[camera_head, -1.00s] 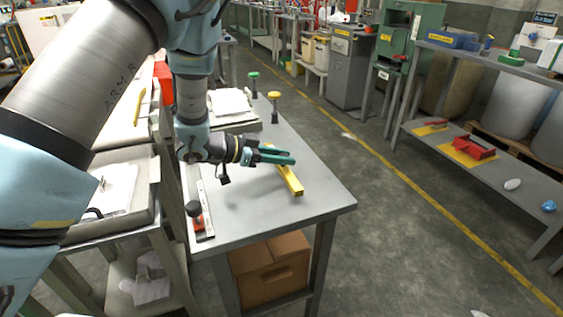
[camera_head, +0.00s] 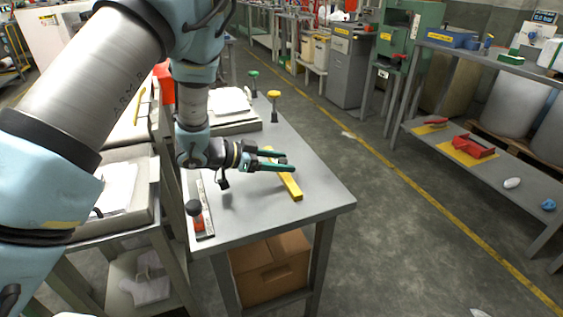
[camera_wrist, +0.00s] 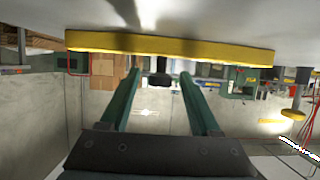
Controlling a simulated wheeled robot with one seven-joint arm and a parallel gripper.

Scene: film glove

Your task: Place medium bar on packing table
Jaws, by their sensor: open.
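The yellow bar (camera_head: 285,183) lies on the grey packing table (camera_head: 315,190), slanting from near the table's middle toward its front right. My gripper (camera_head: 284,159) is open just above and across the bar, its green fingers pointing right. In the wrist view the bar (camera_wrist: 170,46) spans the top of the picture, beyond the tips of my open fingers (camera_wrist: 165,80). Nothing is between the fingers. The bar appears to rest on the table surface, and my fingers hide part of it in the head view.
A red-handled tool with a dark knob (camera_head: 196,217) stands at the table's left edge. Green (camera_head: 253,80) and yellow (camera_head: 273,100) knobbed posts stand at the back. A white stack (camera_head: 228,103) lies back left. A cardboard box (camera_head: 272,268) sits below. The table's front right is clear.

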